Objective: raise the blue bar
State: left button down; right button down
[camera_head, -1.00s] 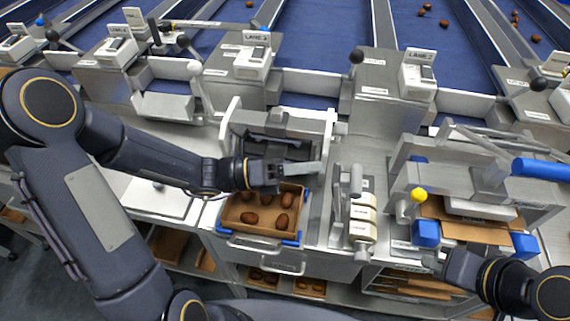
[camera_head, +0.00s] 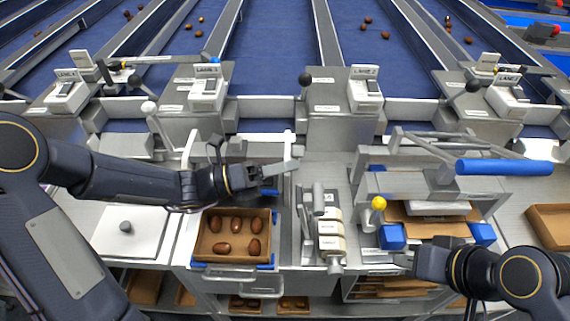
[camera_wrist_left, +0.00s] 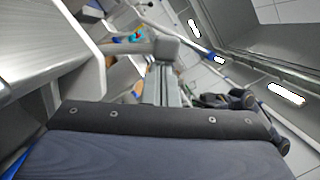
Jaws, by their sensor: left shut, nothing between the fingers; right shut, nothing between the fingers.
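The blue bar (camera_head: 503,167) is a thick blue cylinder at the front of a grey lever frame (camera_head: 425,150) on the right-hand machine. It lies nearly level above that machine's top. My left gripper (camera_head: 258,176) is shut and empty, over the machine behind the date box, well left of the bar. My right gripper (camera_head: 408,259) is shut and empty, low in front of the right-hand machine, below and left of the bar. Neither gripper touches the bar. The left wrist view does not clearly show the bar or the fingertips.
A cardboard box (camera_head: 264,219) of several dates sits front centre. A yellow-knobbed lever (camera_head: 378,203) and blue blocks (camera_head: 392,236) stand near my right gripper. White counter rollers (camera_head: 331,244) are between the machines. Lane boxes (camera_head: 365,96) and blue lanes lie behind.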

pick_arm(q)
jog(key=w+r+n+p, duration=0.1)
jog(key=p, duration=0.3)
jog(key=w+r+n+p, duration=0.1)
jog(key=n+p, duration=0.1)
jog(key=p, duration=0.2)
jog(key=shift+w+r+y, duration=0.1)
jog(key=shift+r+y, duration=0.3)
jog(key=shift+w+f+n+p, duration=0.1)
jog(key=shift+w+n+p, duration=0.15)
jog(key=shift+n+p, duration=0.35)
jog(key=shift+f, duration=0.25)
